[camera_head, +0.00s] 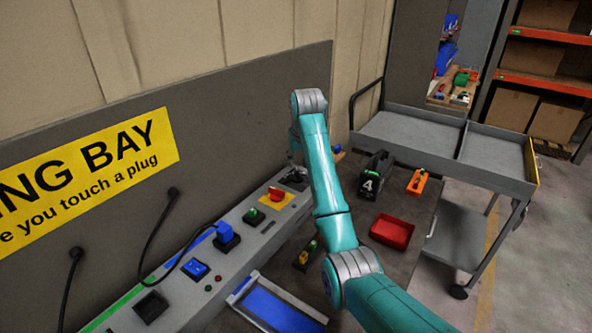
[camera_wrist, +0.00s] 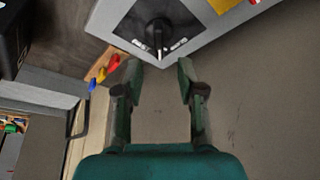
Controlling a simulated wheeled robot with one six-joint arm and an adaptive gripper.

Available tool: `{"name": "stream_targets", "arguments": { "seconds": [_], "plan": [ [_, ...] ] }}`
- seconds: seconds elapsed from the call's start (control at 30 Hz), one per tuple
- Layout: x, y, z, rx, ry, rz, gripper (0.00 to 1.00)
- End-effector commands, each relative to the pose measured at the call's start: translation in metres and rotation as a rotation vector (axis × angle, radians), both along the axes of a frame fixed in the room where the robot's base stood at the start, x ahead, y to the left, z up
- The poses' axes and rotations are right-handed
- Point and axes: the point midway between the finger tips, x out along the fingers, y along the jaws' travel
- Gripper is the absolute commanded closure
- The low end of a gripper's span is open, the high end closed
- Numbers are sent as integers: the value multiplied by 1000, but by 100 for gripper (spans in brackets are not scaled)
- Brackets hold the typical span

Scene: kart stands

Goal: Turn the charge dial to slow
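The charge dial (camera_wrist: 158,30) is a black knob on a grey panel at the top of the wrist view. Its pointer faces down in that view, between small white labels too blurred to read. In the head view the dial (camera_head: 293,177) is a dark shape at the far end of the grey console (camera_head: 240,245), partly hidden by my arm. My gripper (camera_wrist: 159,68) is open and empty, its fingertips apart and just below the dial in the wrist view. They do not appear to touch it. In the head view the gripper is mostly hidden behind my arm.

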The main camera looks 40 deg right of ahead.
Motion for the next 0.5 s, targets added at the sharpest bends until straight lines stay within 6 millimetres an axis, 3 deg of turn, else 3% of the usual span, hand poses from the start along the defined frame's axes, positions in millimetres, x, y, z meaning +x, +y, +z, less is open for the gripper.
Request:
{"name": "stream_targets", "arguments": {
  "seconds": [0.2, 0.5],
  "plan": [
    [12, -6, -35, 1, 2, 0, 61],
    [21, -10, -57, 0, 0, 0, 61]
  ]
}}
